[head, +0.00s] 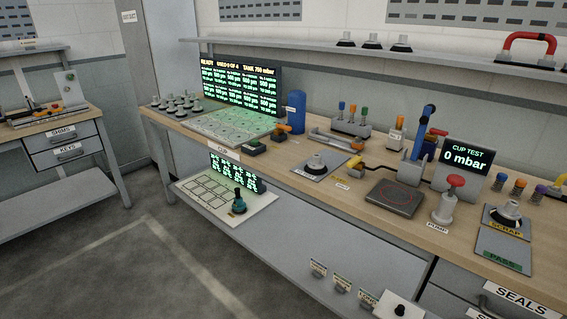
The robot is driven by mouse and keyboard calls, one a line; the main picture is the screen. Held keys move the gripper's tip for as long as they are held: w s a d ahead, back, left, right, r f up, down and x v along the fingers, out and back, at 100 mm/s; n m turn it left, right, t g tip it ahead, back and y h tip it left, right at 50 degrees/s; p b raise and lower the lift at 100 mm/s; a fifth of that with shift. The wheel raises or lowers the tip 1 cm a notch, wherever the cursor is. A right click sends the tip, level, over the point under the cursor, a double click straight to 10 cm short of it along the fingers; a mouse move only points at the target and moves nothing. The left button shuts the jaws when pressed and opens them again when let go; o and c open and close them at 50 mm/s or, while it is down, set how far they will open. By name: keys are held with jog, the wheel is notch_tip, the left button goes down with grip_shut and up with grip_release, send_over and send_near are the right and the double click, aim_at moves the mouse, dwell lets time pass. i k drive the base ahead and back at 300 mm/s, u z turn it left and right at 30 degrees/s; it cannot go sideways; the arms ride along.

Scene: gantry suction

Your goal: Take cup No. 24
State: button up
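No number 24 can be read on any cup. Several small grey cups (177,103) stand in a group at the bench's far left end. One grey and black cup (316,164) sits on a grey plate mid-bench, and another (505,213) sits by the yellow SCRAP label at the right. Several dark cups (372,41) stand on the wall shelf. My gripper is not in view.
The wooden bench (268,165) holds a lit status screen (237,84), a CUP TEST display reading 0 mbar (466,157), a red-topped pump (449,200) and a dark pad (395,199). A lower shelf (300,243) runs beneath. The grey floor at left is clear.

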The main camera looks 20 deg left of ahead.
aim_at(315, 165)
jog(key=u, duration=0.45)
jog(key=i, duration=0.5)
jog(key=u, duration=0.8)
jog(key=k, duration=0.6)
jog(key=u, duration=1.2)
jog(key=i, duration=1.3)
jog(key=z, duration=1.25)
jog(key=i, duration=1)
jog(key=z, duration=0.3)
